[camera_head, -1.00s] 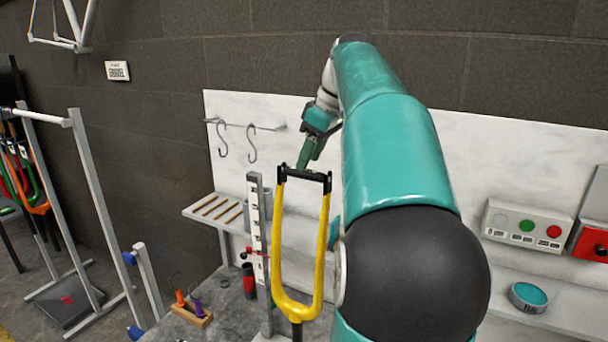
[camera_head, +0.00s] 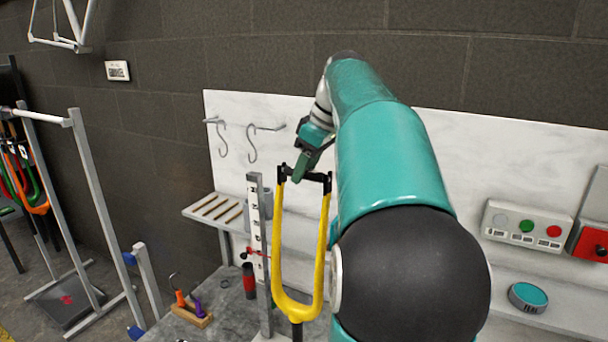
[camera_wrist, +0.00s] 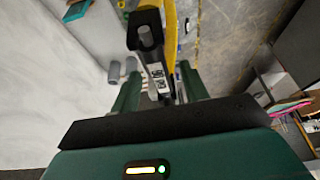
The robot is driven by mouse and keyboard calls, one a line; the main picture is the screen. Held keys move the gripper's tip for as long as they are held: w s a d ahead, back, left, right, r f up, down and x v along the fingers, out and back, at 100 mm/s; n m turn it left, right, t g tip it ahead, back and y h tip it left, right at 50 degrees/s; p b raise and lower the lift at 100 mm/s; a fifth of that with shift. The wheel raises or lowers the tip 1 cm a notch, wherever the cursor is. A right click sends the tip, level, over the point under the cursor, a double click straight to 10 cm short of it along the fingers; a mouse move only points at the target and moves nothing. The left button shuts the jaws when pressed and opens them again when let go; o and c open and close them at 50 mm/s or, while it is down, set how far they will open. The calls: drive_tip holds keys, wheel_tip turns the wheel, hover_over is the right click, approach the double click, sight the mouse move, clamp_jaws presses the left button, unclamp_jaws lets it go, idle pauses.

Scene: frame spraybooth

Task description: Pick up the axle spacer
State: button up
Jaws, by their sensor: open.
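A yellow fork (camera_head: 281,240) stands upright with its open ends up. A black bar with pale labels (camera_head: 318,177), which looks like the axle spacer, spans its two tips. In the wrist view the bar (camera_wrist: 155,68) has a grey rod end at its top and lies between my fingers. My gripper (camera_head: 299,172) is open and angled down at the bar, partly covering its left part. In the wrist view the green fingers of my gripper (camera_wrist: 160,72) stand on either side of the bar with visible gaps. Whether they touch it is hidden.
A grey post with a white scale (camera_head: 256,225) stands close left of the fork. Two hooks hang from a rail (camera_head: 238,125) on the white back panel (camera_head: 480,150). A slatted shelf (camera_head: 213,208) is at left. A control box (camera_head: 523,226) is at right.

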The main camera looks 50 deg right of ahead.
clamp_jaws()
drive_tip(key=shift+r, duration=0.2)
idle(0.3)
